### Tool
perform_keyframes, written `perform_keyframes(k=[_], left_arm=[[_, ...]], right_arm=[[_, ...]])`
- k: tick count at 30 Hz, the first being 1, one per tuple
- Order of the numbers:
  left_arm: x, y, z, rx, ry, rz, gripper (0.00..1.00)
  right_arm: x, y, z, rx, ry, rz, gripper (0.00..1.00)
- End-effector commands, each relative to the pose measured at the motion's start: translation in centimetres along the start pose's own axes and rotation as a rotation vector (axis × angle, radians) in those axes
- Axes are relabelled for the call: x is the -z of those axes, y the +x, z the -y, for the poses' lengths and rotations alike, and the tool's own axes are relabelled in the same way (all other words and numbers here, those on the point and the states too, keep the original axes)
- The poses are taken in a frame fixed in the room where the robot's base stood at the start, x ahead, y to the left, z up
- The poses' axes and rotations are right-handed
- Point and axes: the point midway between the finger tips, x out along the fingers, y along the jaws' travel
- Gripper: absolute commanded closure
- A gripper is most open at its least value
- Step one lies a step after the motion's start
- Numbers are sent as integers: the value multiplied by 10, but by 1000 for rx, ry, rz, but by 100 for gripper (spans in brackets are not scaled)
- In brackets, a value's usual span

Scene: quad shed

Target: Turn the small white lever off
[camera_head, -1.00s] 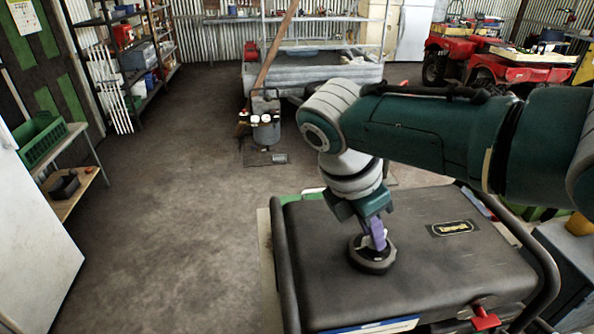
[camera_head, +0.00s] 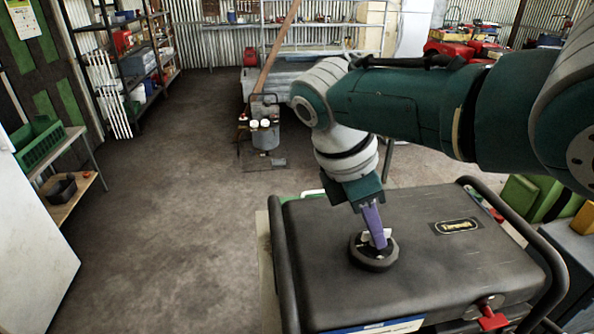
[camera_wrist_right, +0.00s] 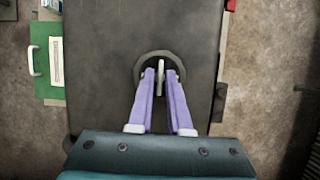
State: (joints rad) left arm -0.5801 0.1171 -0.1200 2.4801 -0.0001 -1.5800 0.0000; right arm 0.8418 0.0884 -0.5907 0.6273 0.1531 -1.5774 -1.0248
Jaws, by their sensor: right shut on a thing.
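The small white lever (camera_wrist_right: 161,77) sits on a round black cap on top of a black generator tank (camera_head: 330,235). In the right wrist view it stands between the tips of my right gripper's purple fingers. The right gripper (camera_head: 378,240) comes down onto the cap (camera_head: 372,262) from above and is shut on the lever; it also shows in the right wrist view (camera_wrist_right: 161,80). In the head view the fingers hide part of the lever. My left gripper is in neither view.
Dark tube rails (camera_head: 283,270) frame the tank on both sides. A red lever (camera_head: 492,318) is at its front right. A green case (camera_wrist_right: 46,58) lies beside it. The floor (camera_head: 170,210) to the left is clear.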

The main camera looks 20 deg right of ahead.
Motion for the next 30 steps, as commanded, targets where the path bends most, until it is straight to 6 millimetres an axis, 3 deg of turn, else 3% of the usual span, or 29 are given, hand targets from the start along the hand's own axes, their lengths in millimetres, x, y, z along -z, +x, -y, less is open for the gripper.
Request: perform_keyframes(k=[1, 2, 9, 19, 30], left_arm=[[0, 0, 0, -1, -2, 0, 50], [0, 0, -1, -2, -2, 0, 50], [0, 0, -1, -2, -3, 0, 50], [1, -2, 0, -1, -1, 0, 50], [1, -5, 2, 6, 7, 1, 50]], right_arm=[[-1, 1, 0, 0, 1, 2, 100], [-1, 1, 0, 0, 1, 1, 81], [0, 1, 0, 0, 0, 1, 54], [0, -6, -1, -3, -1, -1, 53], [1, -73, -1, -6, 0, -3, 53]])
